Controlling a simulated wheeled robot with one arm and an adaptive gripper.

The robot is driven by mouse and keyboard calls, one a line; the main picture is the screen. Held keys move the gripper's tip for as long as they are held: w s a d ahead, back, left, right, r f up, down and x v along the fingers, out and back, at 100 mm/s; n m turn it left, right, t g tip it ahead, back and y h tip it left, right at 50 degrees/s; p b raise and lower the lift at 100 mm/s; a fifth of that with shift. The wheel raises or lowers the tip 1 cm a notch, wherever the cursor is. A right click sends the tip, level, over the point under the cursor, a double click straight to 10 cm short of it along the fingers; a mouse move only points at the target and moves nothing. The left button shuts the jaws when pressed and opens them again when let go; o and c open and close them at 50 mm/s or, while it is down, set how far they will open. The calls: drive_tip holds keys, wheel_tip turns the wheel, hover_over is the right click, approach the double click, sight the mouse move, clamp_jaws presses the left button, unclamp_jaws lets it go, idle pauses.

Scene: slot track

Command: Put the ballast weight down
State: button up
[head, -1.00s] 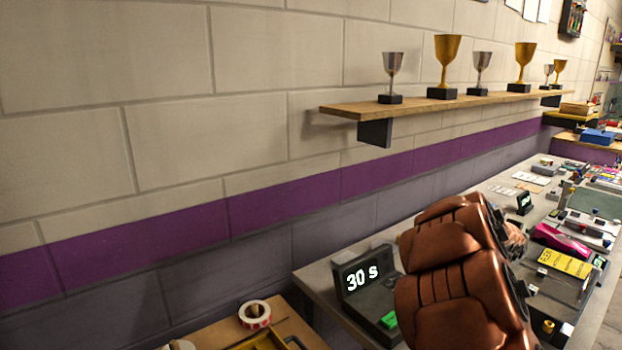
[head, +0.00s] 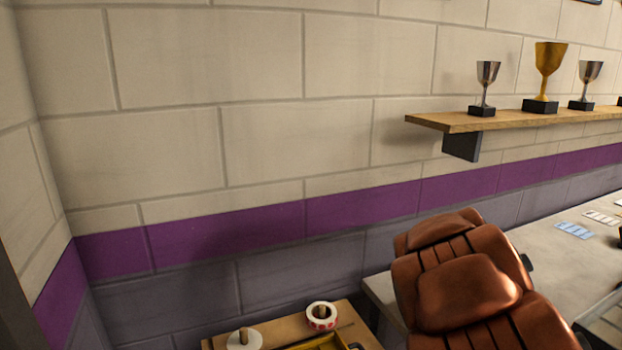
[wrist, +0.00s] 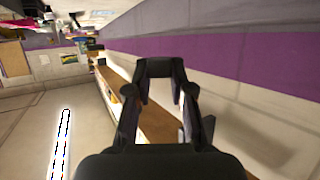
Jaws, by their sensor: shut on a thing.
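My gripper (wrist: 160,82) shows in the wrist view, its two dark fingers reaching up the picture. It is shut on a small dark piece, the ballast weight (wrist: 159,67), which spans the gap between the fingertips. Its full shape is hard to make out against the dark fingers. The gripper is held up in the air, with a wooden shelf and the wall behind it.
A wooden shelf (head: 455,123) with trophies runs along the block wall at the right. Below it stands a grey bench (head: 560,240) with cards (head: 574,231). At the bottom, a lower wooden surface (head: 280,330) holds a red-and-white tape roll (head: 321,316) and a white roll (head: 244,340).

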drive_tip(key=a+n+t+y, duration=0.2)
drive_tip(key=a+n+y, duration=0.2)
drive_tip(key=a, duration=1.9)
drive_tip(key=shift+w+f+y+p, duration=0.2)
drive_tip(key=shift+f+y+p, duration=0.1)
drive_tip(key=shift+f+p, duration=0.1)
